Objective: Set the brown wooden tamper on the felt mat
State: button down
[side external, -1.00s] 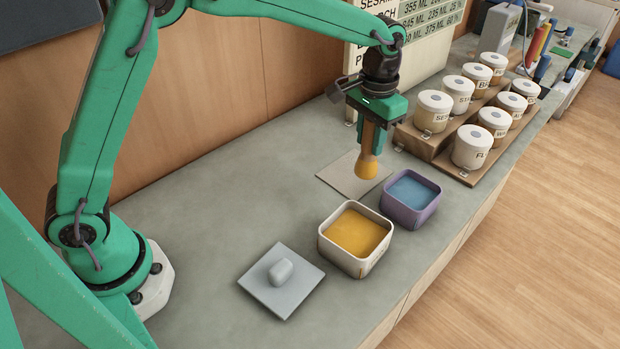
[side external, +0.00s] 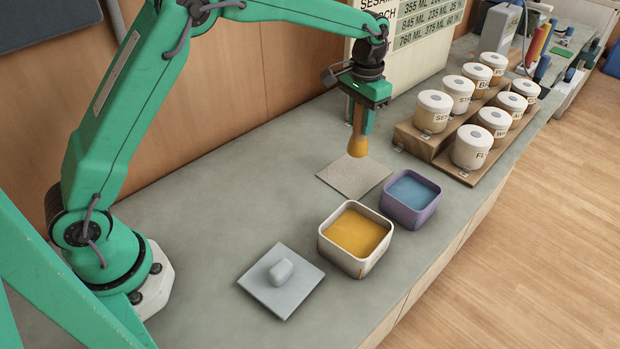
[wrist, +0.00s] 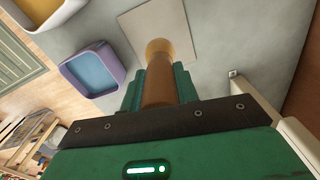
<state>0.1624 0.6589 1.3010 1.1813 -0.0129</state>
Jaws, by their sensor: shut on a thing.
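My gripper (side external: 360,122) is shut on the brown wooden tamper (side external: 358,144), which hangs upright with its yellow-orange end down. The tamper also shows between the fingers in the wrist view (wrist: 158,85). The felt mat (side external: 348,182) is a thin grey-beige square lying flat on the counter. In the side view the tamper's lower end overlaps the mat's far part. It seems to be a little above the mat, but I cannot tell the exact gap. In the wrist view the mat (wrist: 185,30) lies beyond the tamper's end and is partly hidden by it.
A purple container with blue contents (side external: 433,212) stands just right of the mat. A cream container with yellow contents (side external: 327,248) is in front. A grey lid (side external: 258,289) lies at front left. White canisters on a wooden rack (side external: 421,144) stand at right. The counter left of the mat is clear.

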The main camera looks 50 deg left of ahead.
aim_at(358, 142)
jog(key=shift+f, duration=2.9)
jog(key=shift+f, duration=0.5)
jog(key=c, duration=1)
grip_release()
jog(key=shift+o, duration=0.2)
jog(key=shift+r, duration=3.9)
